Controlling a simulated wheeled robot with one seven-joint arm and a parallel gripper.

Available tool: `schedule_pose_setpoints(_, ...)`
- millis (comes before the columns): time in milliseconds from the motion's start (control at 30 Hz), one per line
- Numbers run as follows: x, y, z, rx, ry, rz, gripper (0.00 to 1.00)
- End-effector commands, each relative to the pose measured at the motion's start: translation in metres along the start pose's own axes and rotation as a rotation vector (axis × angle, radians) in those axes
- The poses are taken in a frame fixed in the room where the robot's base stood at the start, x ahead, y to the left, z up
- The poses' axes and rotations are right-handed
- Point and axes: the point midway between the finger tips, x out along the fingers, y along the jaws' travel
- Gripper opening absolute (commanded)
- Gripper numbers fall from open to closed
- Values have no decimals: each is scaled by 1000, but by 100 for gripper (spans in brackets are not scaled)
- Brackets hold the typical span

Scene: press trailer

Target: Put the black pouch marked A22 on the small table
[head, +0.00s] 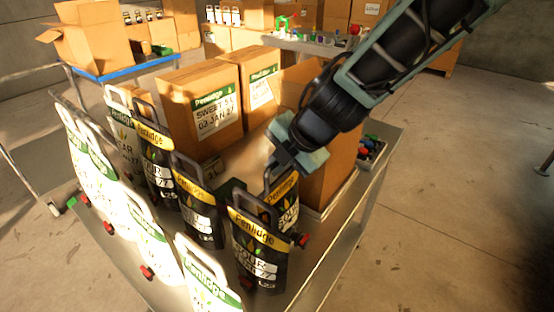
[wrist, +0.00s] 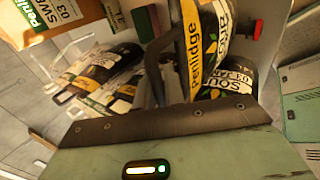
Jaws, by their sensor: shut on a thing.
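Several black pouches with yellow Penlidge bands stand on a metal table (head: 338,255) in the head view. My gripper (head: 284,162) points down at the handle of one black pouch (head: 287,212), at the right of the group, and is shut on it. Another black pouch (head: 258,250) stands in front and partly hides it. In the wrist view, black pouches with yellow bands (wrist: 192,45) show just beyond the dark finger edge (wrist: 165,122). I cannot read the mark A22 on any pouch. I cannot tell which surface is the small table.
White pouches (head: 150,245) and more black pouches (head: 198,205) crowd the left. Cardboard boxes (head: 200,105) stand behind, and one (head: 330,170) is close beside my gripper. A blue-topped cart (head: 125,66) is at back left. The floor at right (head: 450,200) is clear.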

Motion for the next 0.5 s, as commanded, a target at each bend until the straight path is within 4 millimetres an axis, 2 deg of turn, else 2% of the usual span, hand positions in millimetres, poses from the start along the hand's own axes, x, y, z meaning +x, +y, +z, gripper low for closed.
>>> schedule_pose_setpoints(367, 1, 2, 1, -1, -2, 6, 0)
schedule_pose_setpoints(400, 1, -1, 0, 0, 0, 0, 22)
schedule_pose_setpoints(433, 1, -1, 0, 0, 0, 0, 30)
schedule_pose_setpoints(500, 1, -1, 0, 0, 0, -1, 32)
